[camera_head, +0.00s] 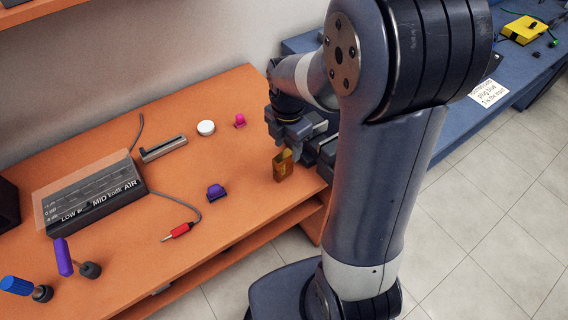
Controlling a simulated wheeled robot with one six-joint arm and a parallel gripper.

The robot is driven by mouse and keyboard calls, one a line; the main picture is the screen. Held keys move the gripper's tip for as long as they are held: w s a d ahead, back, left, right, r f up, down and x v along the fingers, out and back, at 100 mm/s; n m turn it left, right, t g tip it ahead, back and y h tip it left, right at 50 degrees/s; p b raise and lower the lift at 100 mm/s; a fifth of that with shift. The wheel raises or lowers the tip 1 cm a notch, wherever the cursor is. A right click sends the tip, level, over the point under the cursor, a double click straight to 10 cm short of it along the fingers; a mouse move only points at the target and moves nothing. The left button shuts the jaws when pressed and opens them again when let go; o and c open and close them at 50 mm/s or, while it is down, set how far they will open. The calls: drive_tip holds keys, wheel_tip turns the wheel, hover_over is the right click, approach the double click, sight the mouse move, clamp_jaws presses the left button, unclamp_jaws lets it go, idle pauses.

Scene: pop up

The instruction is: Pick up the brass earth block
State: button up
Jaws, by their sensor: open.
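A small brass-brown block (283,166) stands upright near the right end of the orange table. I take it for the brass earth block. My gripper (300,152) is at this block, just above and to its right. The jaws are open. The block's base appears to rest on the table top. I cannot tell from this view whether the block stands between the fingers or in front of them, since the fingers are partly hidden by my arm.
On the orange table (240,225) are a purple piece (215,193), a white round piece (206,128), a magenta piece (240,121), a red plug (180,230) on a cable, a labelled grey box (92,192) and a grey bar (163,148). A blue bench (505,85) stands at the right.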

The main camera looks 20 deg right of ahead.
sight(288, 151)
drive_tip(key=f, duration=0.5)
drive_tip(key=shift+w+d+f, duration=0.2)
drive_tip(key=shift+f, duration=0.1)
clamp_jaws()
idle(0.3)
